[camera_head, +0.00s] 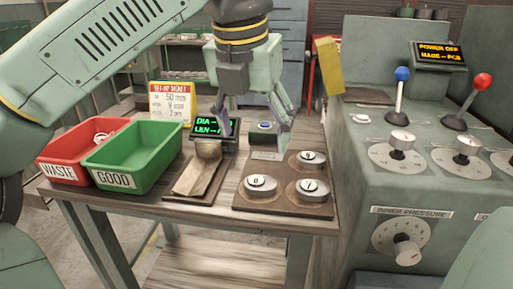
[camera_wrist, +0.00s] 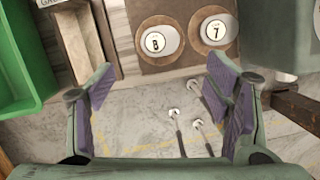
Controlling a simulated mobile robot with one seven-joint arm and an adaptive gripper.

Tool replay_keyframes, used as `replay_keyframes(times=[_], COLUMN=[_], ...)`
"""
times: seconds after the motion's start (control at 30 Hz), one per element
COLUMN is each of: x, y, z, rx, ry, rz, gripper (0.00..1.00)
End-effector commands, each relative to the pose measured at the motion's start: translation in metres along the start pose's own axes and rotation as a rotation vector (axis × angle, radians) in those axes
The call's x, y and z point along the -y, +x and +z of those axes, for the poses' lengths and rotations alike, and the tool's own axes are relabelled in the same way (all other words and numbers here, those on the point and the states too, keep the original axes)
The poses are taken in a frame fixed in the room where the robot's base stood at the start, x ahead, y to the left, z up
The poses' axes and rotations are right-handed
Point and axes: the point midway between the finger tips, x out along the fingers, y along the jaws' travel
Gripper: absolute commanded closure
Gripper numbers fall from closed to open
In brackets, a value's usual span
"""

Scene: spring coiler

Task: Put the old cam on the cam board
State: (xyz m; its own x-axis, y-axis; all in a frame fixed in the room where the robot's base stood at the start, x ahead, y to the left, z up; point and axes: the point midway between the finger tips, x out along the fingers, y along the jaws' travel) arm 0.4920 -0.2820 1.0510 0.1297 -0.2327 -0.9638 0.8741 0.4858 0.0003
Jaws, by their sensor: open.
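The cam board (camera_head: 285,186) is a brown wooden board on the bench, bearing three round silver cams in recesses: one front left (camera_head: 261,184), one front right (camera_head: 312,187) and one back right (camera_head: 311,157). In the wrist view, two cams marked 8 or B (camera_wrist: 155,42) and 7 (camera_wrist: 215,31) show on it. I cannot tell which cam is the old one. My gripper (camera_head: 256,130) hangs open above the back of the bench, behind the board in the head view. In the wrist view it is empty (camera_wrist: 162,80), with the floor behind its purple pads.
A red WASTE bin (camera_head: 62,160) and green GOOD bin (camera_head: 135,155) stand at left. The grey machine (camera_head: 400,190) with levers and dials is at right. Wrenches (camera_wrist: 198,125) show below.

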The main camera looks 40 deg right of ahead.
Motion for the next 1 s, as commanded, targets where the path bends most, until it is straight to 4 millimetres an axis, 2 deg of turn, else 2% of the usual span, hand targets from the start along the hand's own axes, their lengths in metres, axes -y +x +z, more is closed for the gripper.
replay_keyframes(times=[0.1,0.37,0.47,0.57,0.67,0.73,0.8,0.87,0.9,0.97,1.0], x=[0.0,0.001,0.008,0.027,0.052,0.062,0.061,0.051,0.042,0.021,0.006], y=[-0.008,-0.009,-0.009,-0.018,-0.052,-0.092,-0.138,-0.178,-0.204,-0.241,-0.262], z=[0.0,0.0,-0.001,-0.003,-0.013,-0.03,-0.054,-0.081,-0.103,-0.141,-0.169], rx=[0.001,0.003,0.038,0.146,0.347,0.529,0.727,0.91,1.036,1.235,1.37], ry=[0.0,0.002,0.029,0.099,0.189,0.243,0.283,0.302,0.31,0.314,0.31], rz=[0.0,-0.005,-0.077,-0.265,-0.545,-0.746,-0.927,-1.065,-1.147,-1.254,-1.315], gripper=[0.28,0.28,0.28,0.28,0.28,0.28,0.28,0.28,0.28,0.28,0.28])
